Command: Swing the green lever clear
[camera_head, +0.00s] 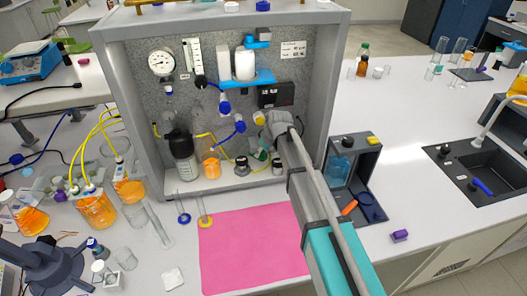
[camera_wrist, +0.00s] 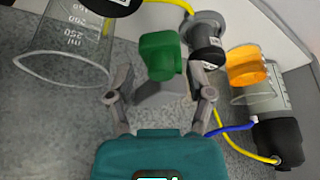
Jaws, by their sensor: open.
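The green lever (camera_wrist: 163,55) shows in the wrist view as a short, blocky green handle with a grey part below it. It lies between the fingertips of my gripper (camera_wrist: 159,82), with a gap showing on each side. The gripper is open and holds nothing. In the head view my gripper (camera_head: 276,126) reaches into the grey rig cabinet (camera_head: 122,110), near its right wall. A small green patch (camera_head: 262,155) shows just below it there, and my arm hides much of that corner.
In the wrist view, a graduated glass vessel (camera_wrist: 72,45) is close on the left. A black-and-grey fitting (camera_wrist: 207,38) stands beyond the lever, and an orange-filled vessel (camera_wrist: 250,70) is at right. Yellow tubing runs close by. A pink mat (camera_head: 248,250) lies clear before the cabinet.

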